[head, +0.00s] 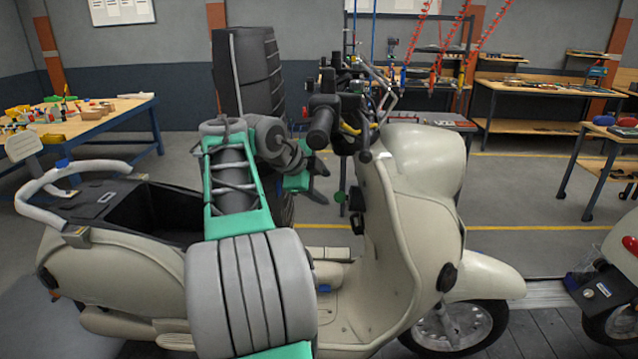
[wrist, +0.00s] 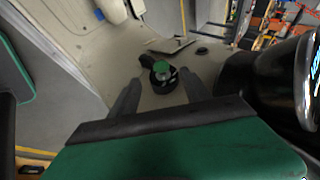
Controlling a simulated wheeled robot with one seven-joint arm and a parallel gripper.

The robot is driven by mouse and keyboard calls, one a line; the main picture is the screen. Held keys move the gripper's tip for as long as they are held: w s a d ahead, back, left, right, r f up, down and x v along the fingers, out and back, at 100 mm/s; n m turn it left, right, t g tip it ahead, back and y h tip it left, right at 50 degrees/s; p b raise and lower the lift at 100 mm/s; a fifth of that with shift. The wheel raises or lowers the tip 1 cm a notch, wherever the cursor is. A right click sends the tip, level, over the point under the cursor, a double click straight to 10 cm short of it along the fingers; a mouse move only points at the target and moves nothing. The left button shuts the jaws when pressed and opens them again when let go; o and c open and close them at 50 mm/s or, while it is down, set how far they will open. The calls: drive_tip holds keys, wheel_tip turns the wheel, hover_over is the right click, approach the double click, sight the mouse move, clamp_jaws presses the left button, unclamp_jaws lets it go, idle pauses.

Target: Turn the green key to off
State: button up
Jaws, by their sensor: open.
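The green key (wrist: 161,67) sits in a dark round lock on the scooter's cream inner panel, in the middle of the wrist view. In the head view a small green disc, the key (head: 341,197), shows beside the front shield. My gripper (wrist: 158,92) is open, with one finger on each side of the lock in the wrist view. The fingers look apart from the key. In the head view my gripper (head: 318,181) is to the upper left of the key. Which way the key is turned is too small to tell.
The cream scooter (head: 425,200) stands on a slat conveyor (head: 545,293). Its handlebar (head: 325,115) is just above my gripper. A second scooter (head: 617,260) is at the right edge. A workbench (head: 110,117) stands at the left. Open floor lies behind the scooter.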

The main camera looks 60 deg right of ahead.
sight(340, 196)
drive_tip(key=x, duration=0.2)
drive_tip(key=p+x, duration=0.1)
drive_tip(key=x, duration=0.5)
drive_tip(key=shift+s+d+r+p, duration=0.2)
drive_tip(key=shift+s+p, duration=0.1)
drive_tip(key=shift+p, duration=0.05)
